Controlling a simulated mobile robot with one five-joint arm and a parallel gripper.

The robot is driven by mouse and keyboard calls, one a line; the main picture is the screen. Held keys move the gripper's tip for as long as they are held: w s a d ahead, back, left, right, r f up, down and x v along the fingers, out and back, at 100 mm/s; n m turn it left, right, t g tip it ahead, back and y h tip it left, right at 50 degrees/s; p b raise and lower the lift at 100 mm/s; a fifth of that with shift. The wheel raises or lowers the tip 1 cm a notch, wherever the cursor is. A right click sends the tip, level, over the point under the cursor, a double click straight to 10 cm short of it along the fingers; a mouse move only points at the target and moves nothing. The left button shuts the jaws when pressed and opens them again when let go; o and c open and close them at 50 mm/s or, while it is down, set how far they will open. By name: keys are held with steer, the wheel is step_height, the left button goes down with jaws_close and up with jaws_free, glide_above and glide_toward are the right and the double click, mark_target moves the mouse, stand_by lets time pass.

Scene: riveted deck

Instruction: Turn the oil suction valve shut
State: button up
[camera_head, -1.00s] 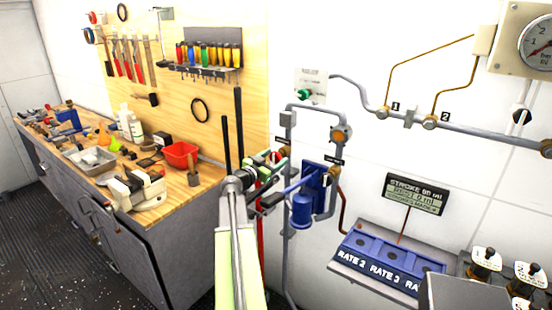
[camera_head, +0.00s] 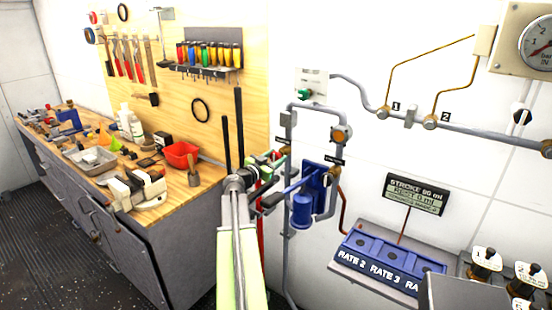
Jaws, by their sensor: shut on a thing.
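My arm reaches up from the bottom of the head view, and my gripper (camera_head: 270,167) is at the left upright of the grey pipe loop. Its jaws are shut around the handle of the valve there. The valve's brass-coloured body (camera_head: 285,151) shows just right of the jaws, below a small black label. The label is too small to read. The jaws mostly hide the handle, so its exact angle cannot be told.
A blue pump (camera_head: 303,209) with a blue lever stands just right of my gripper. A second brass fitting (camera_head: 334,171) sits on the right upright. The workbench (camera_head: 150,200) with tools is close on the left. A blue rate panel (camera_head: 385,262) is at lower right.

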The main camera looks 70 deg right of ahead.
steer(key=shift+m, duration=0.3)
steer(key=m, duration=0.4)
steer(key=shift+s, duration=0.1)
steer(key=m, duration=0.9)
steer(key=shift+f, duration=0.1)
steer(key=shift+m, duration=2.1)
steer(key=o, duration=1.4)
steer(key=shift+a, duration=0.15)
